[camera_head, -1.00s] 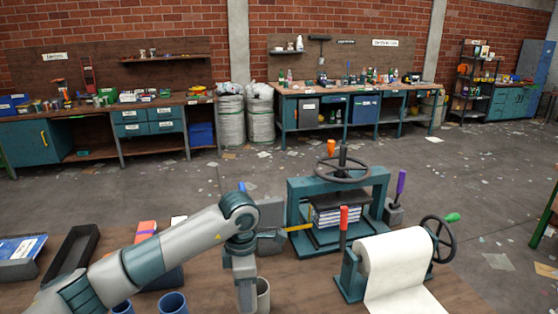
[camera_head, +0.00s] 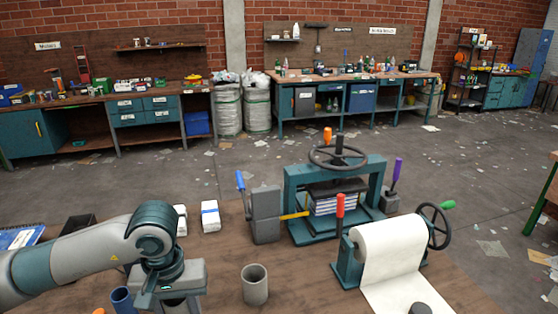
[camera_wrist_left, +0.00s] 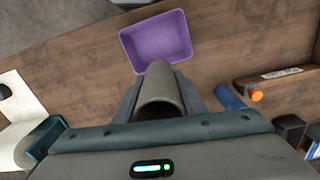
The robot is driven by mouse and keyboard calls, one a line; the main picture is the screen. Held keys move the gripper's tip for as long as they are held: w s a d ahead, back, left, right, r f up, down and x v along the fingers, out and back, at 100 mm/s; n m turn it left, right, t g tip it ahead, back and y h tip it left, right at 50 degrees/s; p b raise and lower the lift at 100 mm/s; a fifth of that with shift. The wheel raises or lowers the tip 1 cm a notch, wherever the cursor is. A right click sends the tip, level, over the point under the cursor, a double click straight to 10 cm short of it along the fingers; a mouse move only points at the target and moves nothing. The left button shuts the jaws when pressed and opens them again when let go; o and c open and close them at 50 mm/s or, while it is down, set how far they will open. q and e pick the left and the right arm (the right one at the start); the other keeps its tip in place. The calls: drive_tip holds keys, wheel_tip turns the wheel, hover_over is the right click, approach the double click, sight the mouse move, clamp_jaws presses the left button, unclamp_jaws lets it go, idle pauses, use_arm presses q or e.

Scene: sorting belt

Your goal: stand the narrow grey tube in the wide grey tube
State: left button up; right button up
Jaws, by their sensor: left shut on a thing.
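The wide grey tube (camera_head: 255,288) stands upright on the bench, open end up, and looks empty. My left gripper (camera_head: 180,304) is to its left in the head view, apart from it; its fingertips are cut off by the bottom edge. In the left wrist view the left gripper (camera_wrist_left: 160,98) is shut on a grey tube (camera_wrist_left: 158,84), seemingly the narrow one, held between both fingers. The held tube's far end is hidden, and I cannot make out the wide tube in that view. My right gripper is not in view.
A teal press (camera_head: 335,205), a grey block (camera_head: 265,215) and a paper roll (camera_head: 385,250) stand behind and right of the wide tube. A purple bin (camera_wrist_left: 157,42) shows in the wrist view.

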use_arm(q)
drive_tip(key=shift+s+a+r+m, duration=0.1)
drive_tip(key=shift+s+a+m, duration=0.2)
drive_tip(key=shift+s+m, duration=0.2)
drive_tip(key=shift+s+a+r+m, duration=0.1)
drive_tip(key=shift+s+a+m, duration=0.15)
drive_tip(key=shift+s+m, duration=0.25)
